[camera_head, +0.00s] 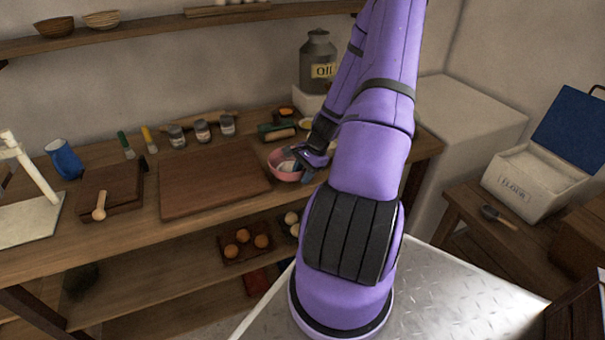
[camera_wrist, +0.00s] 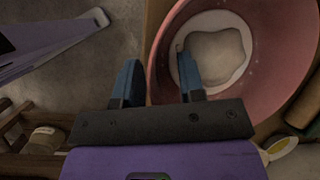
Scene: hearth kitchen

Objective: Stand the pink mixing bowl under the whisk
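The pink mixing bowl (camera_head: 285,176) stands on the wooden counter, right of the large brown board, partly hidden by my gripper (camera_head: 300,162). In the wrist view the bowl (camera_wrist: 285,88) fills the upper right, with a pale patch in its bottom. My gripper (camera_wrist: 160,85) has its two blue fingers apart. One finger shows over the inside of the bowl, the other outside its left rim; I cannot tell whether either touches. A white stand (camera_head: 28,170) is cut off at the left edge of the head view. I see no whisk.
The large brown board (camera_head: 212,180) lies between bowl and stand. A smaller board with a wooden spoon (camera_head: 99,206) and a blue jug (camera_head: 65,160) are farther left. Several jars (camera_head: 201,130) line the back.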

